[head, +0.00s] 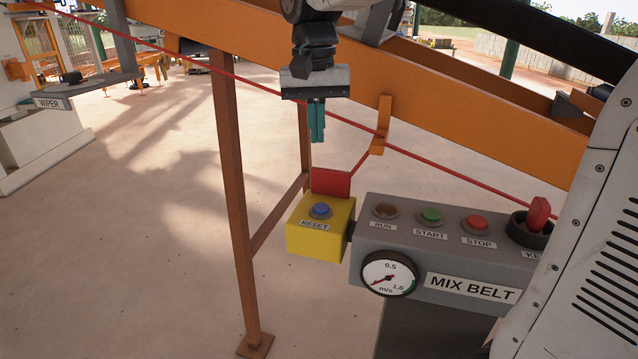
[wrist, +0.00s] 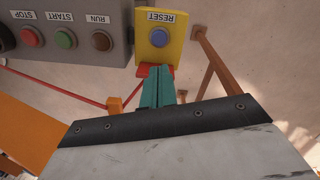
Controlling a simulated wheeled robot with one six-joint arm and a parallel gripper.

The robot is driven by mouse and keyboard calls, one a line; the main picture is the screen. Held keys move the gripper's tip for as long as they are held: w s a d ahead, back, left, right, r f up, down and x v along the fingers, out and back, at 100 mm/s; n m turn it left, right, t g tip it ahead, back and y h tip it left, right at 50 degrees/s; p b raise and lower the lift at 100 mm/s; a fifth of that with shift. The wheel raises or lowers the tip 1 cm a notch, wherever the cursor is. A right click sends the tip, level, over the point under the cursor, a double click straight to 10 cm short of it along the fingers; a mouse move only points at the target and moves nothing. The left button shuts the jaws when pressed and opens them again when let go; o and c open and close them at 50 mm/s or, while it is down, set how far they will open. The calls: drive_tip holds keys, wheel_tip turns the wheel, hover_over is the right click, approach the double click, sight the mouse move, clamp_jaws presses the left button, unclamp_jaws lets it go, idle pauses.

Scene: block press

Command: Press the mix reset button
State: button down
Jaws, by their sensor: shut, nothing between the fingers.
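The reset button (head: 320,210) is a blue round button on top of a yellow box (head: 319,240) labelled RESET, at the left end of the grey MIX BELT panel. It also shows in the wrist view as a blue button (wrist: 159,37) near the top middle. My gripper (head: 317,138) has teal fingers pressed together, with nothing between them. In the head view it hangs above and behind the button, pointing down. In the wrist view the fingertips (wrist: 157,68) appear just below the yellow box, apart from the button.
The grey MIX BELT panel (head: 440,249) holds a brown RUN light, green START, red STOP, a red key switch and a gauge. A red flag (head: 331,182) stands behind the yellow box. A red cord and orange conveyor frame (head: 470,110) run behind. Open floor lies left.

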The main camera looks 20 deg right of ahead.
sight(320, 207)
drive_tip(key=f, duration=1.3)
drive_tip(key=shift+s+d+f, duration=0.15)
drive_tip(key=shift+d+f, duration=0.05)
drive_tip(key=shift+f, duration=0.3)
drive_tip(key=shift+s+f, duration=0.25)
drive_tip(key=shift+f, duration=0.85)
wheel_tip(320, 207, up, 15)
drive_tip(key=shift+w+a+f, duration=0.15)
drive_tip(key=shift+w+a, duration=0.05)
drive_tip(key=shift+w, duration=0.2)
